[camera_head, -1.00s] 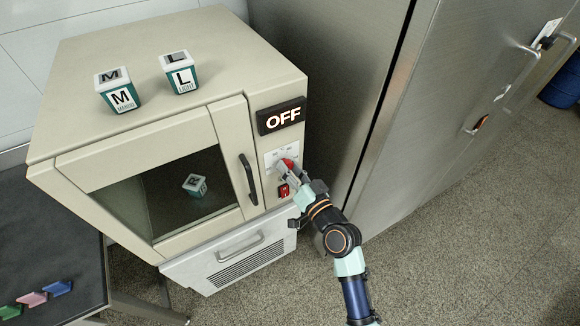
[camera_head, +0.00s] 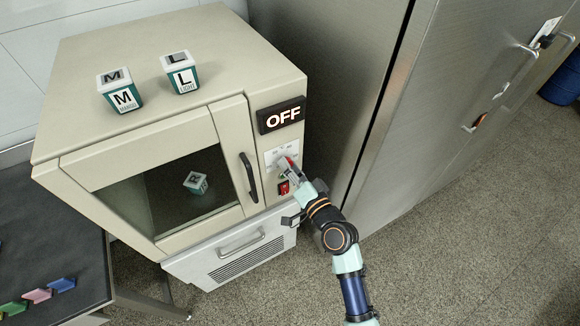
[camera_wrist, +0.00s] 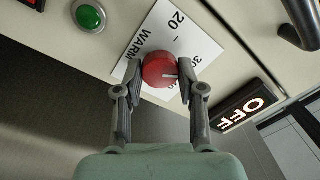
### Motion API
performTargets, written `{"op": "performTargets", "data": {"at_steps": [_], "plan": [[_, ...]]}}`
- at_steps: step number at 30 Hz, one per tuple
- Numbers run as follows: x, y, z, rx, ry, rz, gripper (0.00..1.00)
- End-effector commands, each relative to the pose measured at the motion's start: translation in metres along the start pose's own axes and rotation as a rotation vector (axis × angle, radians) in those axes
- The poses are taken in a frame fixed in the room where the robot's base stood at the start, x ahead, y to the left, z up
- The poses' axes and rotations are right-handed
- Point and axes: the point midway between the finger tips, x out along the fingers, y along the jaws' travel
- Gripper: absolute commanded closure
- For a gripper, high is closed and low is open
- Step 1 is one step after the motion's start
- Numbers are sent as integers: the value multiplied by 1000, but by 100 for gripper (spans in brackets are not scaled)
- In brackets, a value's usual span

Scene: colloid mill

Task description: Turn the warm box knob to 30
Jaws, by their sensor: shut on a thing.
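The warm box (camera_head: 75,115) is a beige cabinet with a dark window, and its display (camera_head: 281,115) reads OFF. Its red knob (camera_wrist: 159,70) sits on a white dial plate (camera_wrist: 150,43) marked WARM, 20 and 30. My gripper (camera_wrist: 159,79) is shut on the knob, one finger on each side. In the head view my gripper (camera_head: 288,168) reaches the dial from the lower right and partly covers it.
A red switch (camera_head: 284,188) sits just below the dial, and a black door handle (camera_head: 249,179) is to its left. A green button (camera_wrist: 89,16) shows in the wrist view. A steel cabinet (camera_head: 430,130) stands close on the right. M (camera_head: 120,91) and L (camera_head: 180,72) containers stand on top.

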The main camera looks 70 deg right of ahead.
Motion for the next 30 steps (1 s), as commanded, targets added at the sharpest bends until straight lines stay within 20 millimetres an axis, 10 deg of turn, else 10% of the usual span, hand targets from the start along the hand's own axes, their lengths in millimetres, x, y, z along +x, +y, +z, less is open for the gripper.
{"op": "performTargets", "data": {"at_steps": [2,3,6,17,30], "plan": [[0,0,0,-1,0,0,96],[0,0,0,-1,0,0,55],[0,0,0,-1,0,0,38],[-5,0,0,-1,0,1,36],[-100,1,0,0,1,4,36]]}}
